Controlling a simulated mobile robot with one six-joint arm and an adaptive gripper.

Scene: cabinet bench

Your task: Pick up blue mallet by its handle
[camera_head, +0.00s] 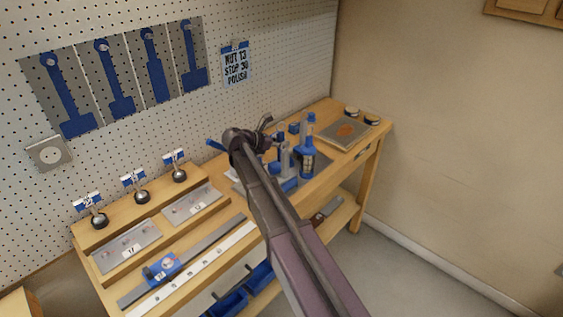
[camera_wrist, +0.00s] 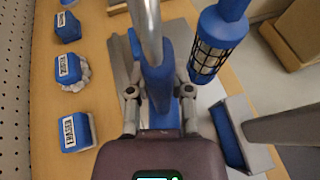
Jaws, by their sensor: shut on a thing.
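My gripper (camera_head: 250,140) is over the far part of the wooden bench, in front of the pegboard. In the wrist view my gripper (camera_wrist: 160,95) is shut on a blue piece, which I take to be the handle of the blue mallet (camera_wrist: 155,80). A silver shaft (camera_wrist: 145,25) lines up with it and runs to the top edge. In the head view a blue end (camera_head: 215,145) sticks out to the left of my gripper. The mallet's head cannot be made out clearly, and I cannot tell whether the mallet is clear of the bench.
Several blue-and-white labelled items, one being a block (camera_wrist: 75,130), line the left in the wrist view. A blue-and-grey block (camera_wrist: 230,135) lies at right. A grey board (camera_head: 338,136) lies at the bench's far end.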

